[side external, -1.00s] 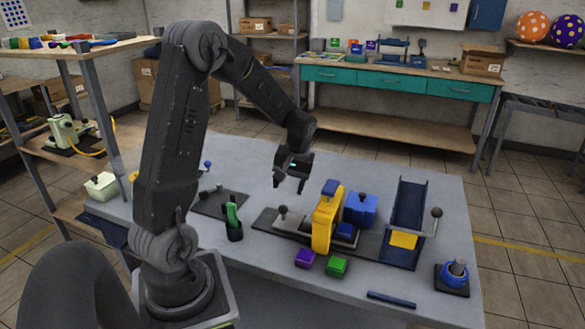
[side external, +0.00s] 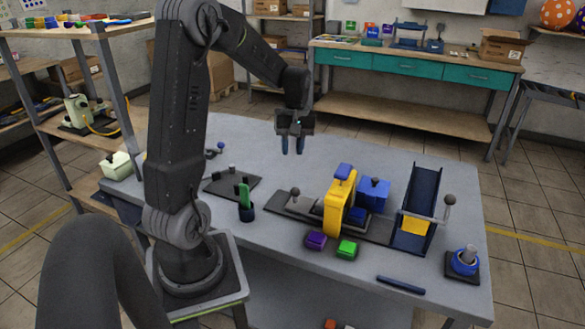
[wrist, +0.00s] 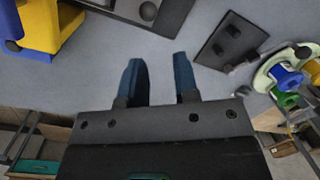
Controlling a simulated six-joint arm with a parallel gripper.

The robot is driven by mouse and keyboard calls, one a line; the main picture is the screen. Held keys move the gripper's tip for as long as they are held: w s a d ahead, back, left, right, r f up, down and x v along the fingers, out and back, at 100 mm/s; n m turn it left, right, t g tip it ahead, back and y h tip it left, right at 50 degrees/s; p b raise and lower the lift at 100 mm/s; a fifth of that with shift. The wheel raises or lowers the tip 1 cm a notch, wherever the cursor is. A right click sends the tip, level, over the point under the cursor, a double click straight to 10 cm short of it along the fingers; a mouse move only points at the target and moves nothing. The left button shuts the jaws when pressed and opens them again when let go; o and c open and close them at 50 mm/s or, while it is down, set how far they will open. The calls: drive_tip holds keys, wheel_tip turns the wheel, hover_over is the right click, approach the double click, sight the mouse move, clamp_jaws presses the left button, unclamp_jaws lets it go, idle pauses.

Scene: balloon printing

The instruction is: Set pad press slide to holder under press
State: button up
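The pad press is a yellow C-shaped frame (side external: 340,204) on a long dark base, with a blue block (side external: 373,194) at its right. The slide with a grey ball knob (side external: 295,191) is at the left of the frame, on the base. My gripper (side external: 292,151) hangs above and behind the knob, fingers down, apart from everything. In the wrist view my gripper (wrist: 160,70) shows two separated blue fingers with nothing between them. The yellow press (wrist: 48,25) is cut off at top left there, and the knob (wrist: 148,12) is at the top. The holder under the press is mostly hidden.
Purple (side external: 315,240) and green (side external: 347,248) blocks sit in front of the press. A dark ramp with a crank (side external: 422,200) stands right of it. A green item in a dark cup (side external: 246,205) and a dark plate with knobs (side external: 232,184) are at the left.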

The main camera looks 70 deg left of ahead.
drive_tip(key=s+a+n+t, duration=0.1)
drive_tip(key=a+n, duration=0.1)
drive_tip(key=n, duration=0.1)
drive_tip(key=s+a+n+t+h, duration=0.1)
drive_tip(key=s+a+n, duration=0.1)
drive_tip(key=s+a+n+h, duration=0.1)
drive_tip(key=s+a+n, duration=0.1)
drive_tip(key=n, duration=0.1)
drive_tip(key=shift+s+a+f+n+t, duration=0.15)
drive_tip(key=shift+f+n+t, duration=0.15)
drive_tip(key=shift+t, duration=0.1)
clamp_jaws()
drive_tip(key=x, duration=1)
drive_tip(key=shift+f, duration=0.15)
drive_tip(key=shift+w+d, duration=0.7)
drive_tip(key=shift+d, duration=0.25)
drive_tip(key=shift+w+d+f, duration=0.15)
drive_tip(key=shift+w+d, duration=0.2)
drive_tip(key=shift+d, duration=0.2)
